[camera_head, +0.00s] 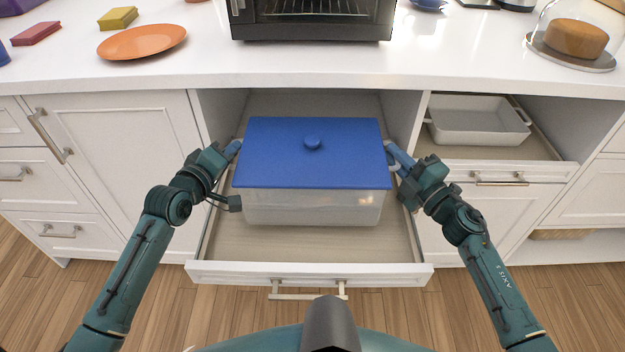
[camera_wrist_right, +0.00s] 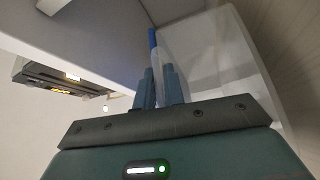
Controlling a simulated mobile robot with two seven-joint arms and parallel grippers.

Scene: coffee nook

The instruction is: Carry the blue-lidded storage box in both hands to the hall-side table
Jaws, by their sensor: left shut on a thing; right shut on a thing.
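The storage box (camera_head: 312,205) has a blue lid (camera_head: 270,155) with a round knob and clear, whitish walls. It is in or just above an open drawer (camera_head: 310,272) under the counter; I cannot tell whether it touches the drawer floor. My left gripper (camera_head: 233,150) is shut on the box's left side near the lid edge. My right gripper (camera_head: 392,155) is shut on the handle at its right side. In the right wrist view my right gripper's fingers (camera_wrist_right: 159,88) are closed around a pale upright part of the box. The hall-side table is not in view.
The white counter (camera_head: 205,70) above holds a dark oven (camera_head: 312,20), an orange plate (camera_head: 142,42) and a glass-domed cake (camera_head: 576,38). A second open drawer at right holds a grey tray (camera_head: 480,125). Wooden floor (camera_head: 130,270) lies in front.

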